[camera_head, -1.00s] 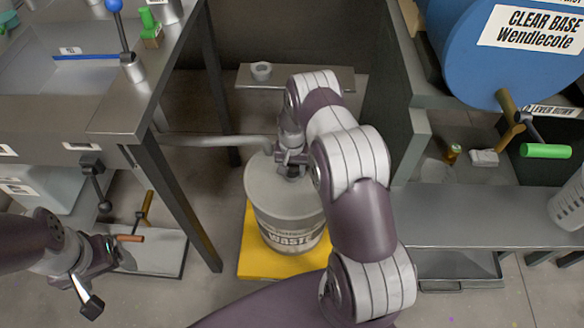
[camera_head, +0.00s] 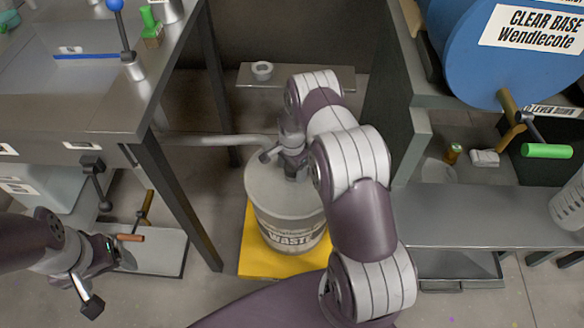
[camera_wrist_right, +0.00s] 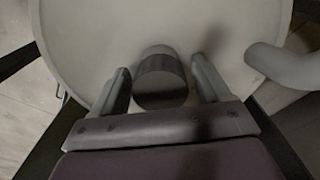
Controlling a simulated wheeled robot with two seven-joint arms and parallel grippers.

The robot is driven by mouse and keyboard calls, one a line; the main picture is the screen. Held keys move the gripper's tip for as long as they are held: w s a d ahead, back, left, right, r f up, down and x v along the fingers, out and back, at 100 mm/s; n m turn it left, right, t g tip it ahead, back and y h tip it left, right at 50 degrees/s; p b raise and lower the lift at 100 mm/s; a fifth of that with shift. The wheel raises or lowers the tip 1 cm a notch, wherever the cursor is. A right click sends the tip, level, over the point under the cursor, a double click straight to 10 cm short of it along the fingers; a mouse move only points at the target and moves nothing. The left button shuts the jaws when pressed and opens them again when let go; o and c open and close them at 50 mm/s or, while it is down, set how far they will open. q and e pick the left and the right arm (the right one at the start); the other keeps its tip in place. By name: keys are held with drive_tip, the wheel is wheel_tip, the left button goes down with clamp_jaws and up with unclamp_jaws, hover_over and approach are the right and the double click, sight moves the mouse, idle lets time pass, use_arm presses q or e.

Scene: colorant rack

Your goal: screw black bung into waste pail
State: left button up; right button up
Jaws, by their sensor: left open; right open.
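The waste pail (camera_head: 270,200) is pale, with a "WASTE" label, and stands upright on a yellow base below my right arm. My right gripper (camera_head: 288,172) points down over the pail's lid. In the right wrist view, a dark round bung (camera_wrist_right: 160,80) stands on the pale lid (camera_wrist_right: 90,50) between the two fingers of the right gripper (camera_wrist_right: 161,76). The fingers are open, with a gap on either side of the bung. How far the bung is seated cannot be told. In the head view the bung is hidden by the gripper. My left gripper (camera_head: 108,280) is open and empty at the lower left.
A grey pipe (camera_head: 205,141) runs from the left to the pail's top. A steel bench (camera_head: 90,117) stands left, a grey shelf (camera_head: 470,215) right. A blue drum (camera_head: 510,60) is at the upper right.

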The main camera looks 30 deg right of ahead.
drive_tip(key=n, duration=1.2)
drive_tip(key=shift+d+n, duration=0.1)
drive_tip(key=shift+n, duration=0.2)
drive_tip(key=c, duration=1)
